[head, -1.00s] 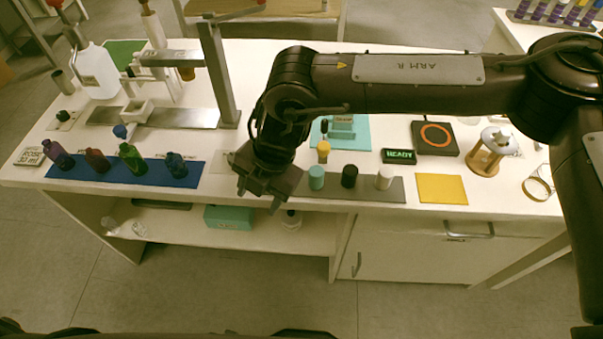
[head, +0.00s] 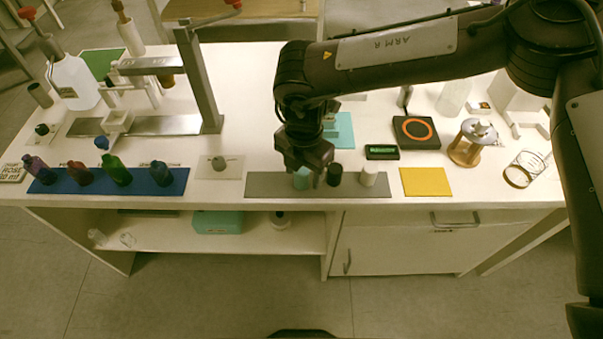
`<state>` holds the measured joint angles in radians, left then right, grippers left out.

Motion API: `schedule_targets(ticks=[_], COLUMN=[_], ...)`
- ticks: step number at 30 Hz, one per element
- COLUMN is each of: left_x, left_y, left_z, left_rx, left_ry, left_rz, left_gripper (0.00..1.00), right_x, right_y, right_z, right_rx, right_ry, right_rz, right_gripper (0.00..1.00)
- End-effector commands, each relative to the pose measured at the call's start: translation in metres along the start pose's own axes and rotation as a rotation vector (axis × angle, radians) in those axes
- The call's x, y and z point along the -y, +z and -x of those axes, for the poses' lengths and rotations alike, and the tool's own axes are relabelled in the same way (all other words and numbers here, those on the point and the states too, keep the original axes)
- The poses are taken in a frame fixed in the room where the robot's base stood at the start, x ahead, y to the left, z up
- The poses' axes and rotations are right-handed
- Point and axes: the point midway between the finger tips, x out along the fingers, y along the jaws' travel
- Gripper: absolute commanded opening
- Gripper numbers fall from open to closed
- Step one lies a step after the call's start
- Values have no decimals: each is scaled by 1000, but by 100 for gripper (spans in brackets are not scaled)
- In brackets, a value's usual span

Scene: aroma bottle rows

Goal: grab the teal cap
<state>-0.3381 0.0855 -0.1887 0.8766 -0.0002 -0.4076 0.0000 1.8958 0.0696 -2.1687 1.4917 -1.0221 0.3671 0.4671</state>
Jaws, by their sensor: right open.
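The teal cap (head: 301,179) stands on the grey mat (head: 265,187) near the table's front edge, at the left of a row of caps. My right gripper (head: 306,182) is open and points down at the teal cap, with its fingers around or just above it; I cannot tell which. The gripper hides the cap's top and part of its right side. A black cap (head: 334,175) stands close to the right of the gripper, and a white cap (head: 368,176) is farther right. My left gripper does not show.
A blue mat (head: 75,185) with several coloured bottles lies at the left. A yellow square (head: 426,181) lies right of the grey mat. Behind are a black pad with an orange ring (head: 417,131) and a metal stand (head: 199,80). The white tabletop between them is partly clear.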

Motion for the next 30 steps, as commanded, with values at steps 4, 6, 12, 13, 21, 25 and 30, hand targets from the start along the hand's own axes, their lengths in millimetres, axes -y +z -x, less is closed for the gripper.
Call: schedule_targets(ticks=[4, 6, 12, 13, 21, 25, 30], left_x=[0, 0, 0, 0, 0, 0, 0], left_y=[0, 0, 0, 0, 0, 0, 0], left_z=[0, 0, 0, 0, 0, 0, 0], left_rx=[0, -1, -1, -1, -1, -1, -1], left_ry=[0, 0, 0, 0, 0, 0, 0], left_rz=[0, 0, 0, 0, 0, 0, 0], left_gripper=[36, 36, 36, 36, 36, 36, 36], right_x=[0, 0, 0, 0, 0, 0, -1], right_y=[0, 0, 0, 0, 0, 0, 0], right_z=[-3, -3, -2, -2, -2, -2, 2], right_rx=[0, 0, 0, 0, 0, 0, 0], right_ry=[2, 2, 1, 1, 1, 1, 2], right_rz=[-1, -1, 0, 0, 0, 0, 0], right_gripper=[54, 54, 34, 30, 8, 8, 8])
